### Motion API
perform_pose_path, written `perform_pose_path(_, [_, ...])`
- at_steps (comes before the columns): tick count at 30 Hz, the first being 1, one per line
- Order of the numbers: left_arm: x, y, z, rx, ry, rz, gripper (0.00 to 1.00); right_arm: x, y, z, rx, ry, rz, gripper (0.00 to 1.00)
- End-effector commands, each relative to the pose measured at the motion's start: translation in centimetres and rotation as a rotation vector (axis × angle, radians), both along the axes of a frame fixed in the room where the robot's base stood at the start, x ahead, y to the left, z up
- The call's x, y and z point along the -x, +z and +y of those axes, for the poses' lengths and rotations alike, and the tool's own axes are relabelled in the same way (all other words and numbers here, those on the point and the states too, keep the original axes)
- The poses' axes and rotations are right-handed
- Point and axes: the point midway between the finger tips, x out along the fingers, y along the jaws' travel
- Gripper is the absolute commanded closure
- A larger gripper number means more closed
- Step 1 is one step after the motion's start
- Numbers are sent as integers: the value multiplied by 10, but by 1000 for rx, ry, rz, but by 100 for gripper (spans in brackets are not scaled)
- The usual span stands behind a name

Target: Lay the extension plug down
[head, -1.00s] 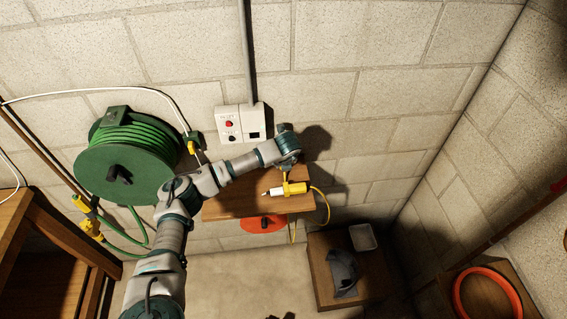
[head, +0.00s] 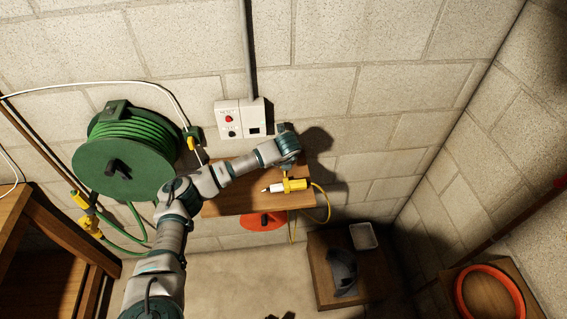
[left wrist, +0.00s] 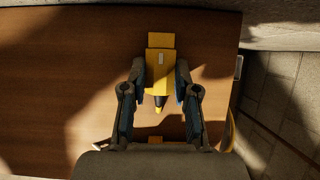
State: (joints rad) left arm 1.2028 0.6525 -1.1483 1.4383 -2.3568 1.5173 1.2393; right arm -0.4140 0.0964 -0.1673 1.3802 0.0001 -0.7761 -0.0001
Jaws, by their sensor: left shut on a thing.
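The yellow extension plug (head: 295,185) with a white tip is at the right end of a small wooden shelf (head: 232,202) on the wall, its yellow cable looping off to the right. My left gripper (head: 288,172) reaches down from above onto the plug. In the left wrist view, the fingers of my left gripper (left wrist: 160,72) are on both sides of the yellow plug (left wrist: 160,60), over the brown shelf top (left wrist: 60,80). I cannot tell whether the plug touches the shelf. My right gripper is not in view.
A green cable reel (head: 122,155) hangs at left. A white wall socket box (head: 240,117) with a red button is above the shelf. An orange-red disc (head: 264,222) is below it. A low wooden box (head: 322,280) stands on the floor. The shelf's left part is clear.

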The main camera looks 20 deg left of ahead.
Motion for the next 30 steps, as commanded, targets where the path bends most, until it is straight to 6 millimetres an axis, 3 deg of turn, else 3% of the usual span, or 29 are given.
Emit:
perform_pose_path(1, [8, -21, -3, 3, -3, 36, 100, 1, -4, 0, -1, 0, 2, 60])
perform_pose_path(20, [4, -37, -5, 6, -1, 40, 100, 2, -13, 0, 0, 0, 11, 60])
perform_pose_path(21, [4, -37, -5, 6, -1, 40, 63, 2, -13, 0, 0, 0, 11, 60])
perform_pose_path(24, [4, -37, -4, 5, -2, 41, 41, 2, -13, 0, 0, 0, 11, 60])
perform_pose_path(30, [8, -34, -4, 1, -4, 39, 41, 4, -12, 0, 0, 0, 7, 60])
